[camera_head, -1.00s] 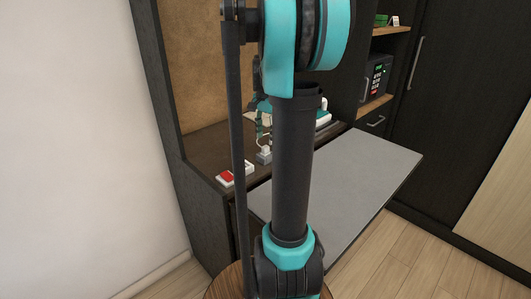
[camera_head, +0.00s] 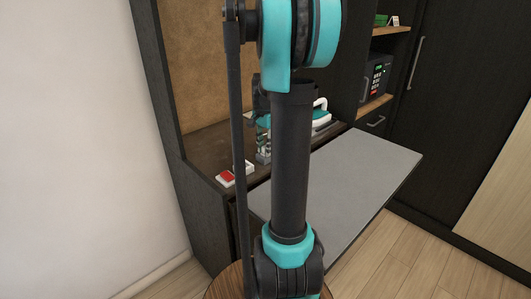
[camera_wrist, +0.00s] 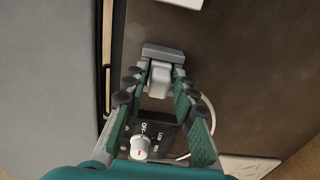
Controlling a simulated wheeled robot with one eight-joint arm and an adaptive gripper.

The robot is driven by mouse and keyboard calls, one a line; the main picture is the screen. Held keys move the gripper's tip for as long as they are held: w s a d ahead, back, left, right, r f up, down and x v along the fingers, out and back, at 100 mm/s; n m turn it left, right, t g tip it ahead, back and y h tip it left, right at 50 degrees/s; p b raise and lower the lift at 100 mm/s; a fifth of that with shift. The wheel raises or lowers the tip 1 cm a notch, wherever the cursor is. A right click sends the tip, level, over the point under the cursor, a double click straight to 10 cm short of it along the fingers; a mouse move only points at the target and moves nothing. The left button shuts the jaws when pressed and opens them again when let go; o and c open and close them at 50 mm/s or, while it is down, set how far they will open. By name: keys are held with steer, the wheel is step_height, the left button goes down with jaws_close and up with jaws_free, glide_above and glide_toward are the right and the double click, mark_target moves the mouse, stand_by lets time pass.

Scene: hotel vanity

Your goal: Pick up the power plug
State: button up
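The power plug (camera_wrist: 160,78) is a small pale grey block in the wrist view. It sits against a darker grey block (camera_wrist: 162,51), and a white cord (camera_wrist: 210,112) loops to its right. My gripper (camera_wrist: 160,72) reaches over the plug with one fingertip on each side. The fingers look apart, with narrow gaps beside the plug; firm contact is not visible. In the head view my gripper (camera_head: 263,148) is low over the brown vanity top, partly behind my arm, and the plug is hidden there.
A black box with a white dial (camera_wrist: 140,147) lies under my fingers. A white iron (camera_head: 320,110) stands behind my arm. A red-and-white item (camera_head: 226,178) lies at the front left of the top. A grey board (camera_head: 365,165) extends right. White plates (camera_wrist: 250,165) are nearby.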

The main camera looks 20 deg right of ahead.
jaws_close()
step_height(320, 180, up, 24)
stand_by(1.3)
